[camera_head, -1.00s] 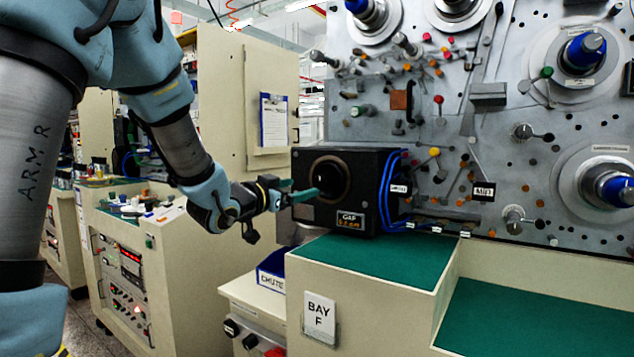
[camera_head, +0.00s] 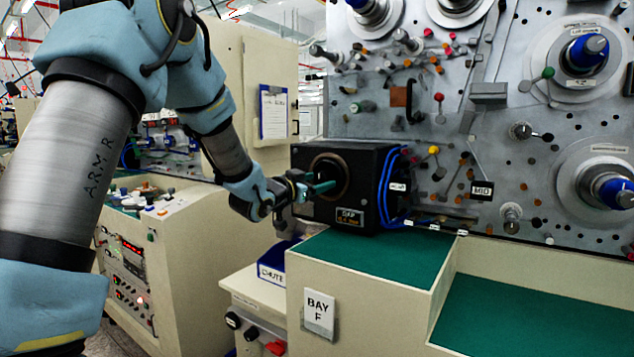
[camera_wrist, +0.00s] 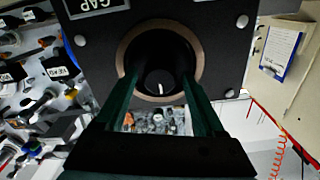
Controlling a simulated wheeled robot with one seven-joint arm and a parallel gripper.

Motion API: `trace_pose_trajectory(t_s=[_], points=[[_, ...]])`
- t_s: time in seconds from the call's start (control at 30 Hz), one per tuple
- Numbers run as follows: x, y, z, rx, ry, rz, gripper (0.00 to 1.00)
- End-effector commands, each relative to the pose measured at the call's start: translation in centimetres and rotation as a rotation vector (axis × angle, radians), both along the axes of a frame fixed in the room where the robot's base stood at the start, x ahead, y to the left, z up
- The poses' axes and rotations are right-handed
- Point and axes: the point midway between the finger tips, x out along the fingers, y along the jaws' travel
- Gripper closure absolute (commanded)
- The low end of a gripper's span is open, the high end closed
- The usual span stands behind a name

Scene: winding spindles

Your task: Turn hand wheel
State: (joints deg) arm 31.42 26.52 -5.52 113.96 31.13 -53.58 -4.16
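A black box (camera_head: 366,170) labelled GAP stands on a green-topped ledge, with a round brown-rimmed opening (camera_head: 343,166) in its face. In the wrist view, a dark round knob (camera_wrist: 160,82) with a short white mark sits inside the rim (camera_wrist: 127,47). It may be the hand wheel; no other wheel is clearly marked as one. My gripper (camera_head: 322,187) is at the front of the opening. Its two green fingers (camera_wrist: 160,76) are apart, one on each side of the knob in the wrist view. I cannot tell whether they touch it. In the head view the knob is hidden or too dark to make out.
A grey panel (camera_head: 450,110) with spindles, levers and coloured knobs rises behind and right of the box. Blue cables (camera_head: 386,190) run down the box's right side. A blue CHUTE bin (camera_head: 272,272) is below my gripper. The green ledge top (camera_head: 375,258) is clear.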

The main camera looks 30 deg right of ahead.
Motion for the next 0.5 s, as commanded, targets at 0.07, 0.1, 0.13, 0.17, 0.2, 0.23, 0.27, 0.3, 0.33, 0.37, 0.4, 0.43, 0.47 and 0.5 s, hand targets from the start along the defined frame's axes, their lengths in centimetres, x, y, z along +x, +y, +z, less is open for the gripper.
trace_pose_trajectory(t_s=[0.07, 0.1, 0.13, 0.17, 0.2, 0.23, 0.27, 0.3, 0.33, 0.37, 0.4, 0.43, 0.47, 0.5], points=[[-0.01, 0.01, 0.01, 0.000, 0.000, 0.000, 0.39], [-0.01, 0.02, 0.01, 0.000, 0.000, 0.000, 0.44], [-0.01, 0.02, 0.01, 0.000, 0.000, 0.000, 0.47], [0.00, 0.02, 0.01, 0.000, 0.000, 0.000, 0.50], [0.00, 0.02, 0.01, 0.000, 0.000, 0.000, 0.55], [-0.01, 0.02, 0.01, 0.000, 0.000, 0.000, 0.58], [-0.01, 0.02, 0.01, 0.000, 0.000, 0.000, 0.61], [-0.01, 0.02, 0.01, 0.000, 0.000, 0.000, 0.66], [-0.01, 0.02, 0.01, 0.000, 0.000, 0.000, 0.69], [-0.01, 0.02, 0.02, 0.000, 0.000, 0.000, 0.73], [-0.01, 0.02, 0.01, 0.000, 0.000, 0.000, 0.77], [-0.01, 0.02, 0.01, 0.000, 0.000, 0.000, 0.81], [-0.02, 0.03, 0.01, 0.000, 0.000, 0.000, 0.84], [-0.02, 0.03, 0.01, 0.000, 0.000, 0.000, 0.89]])
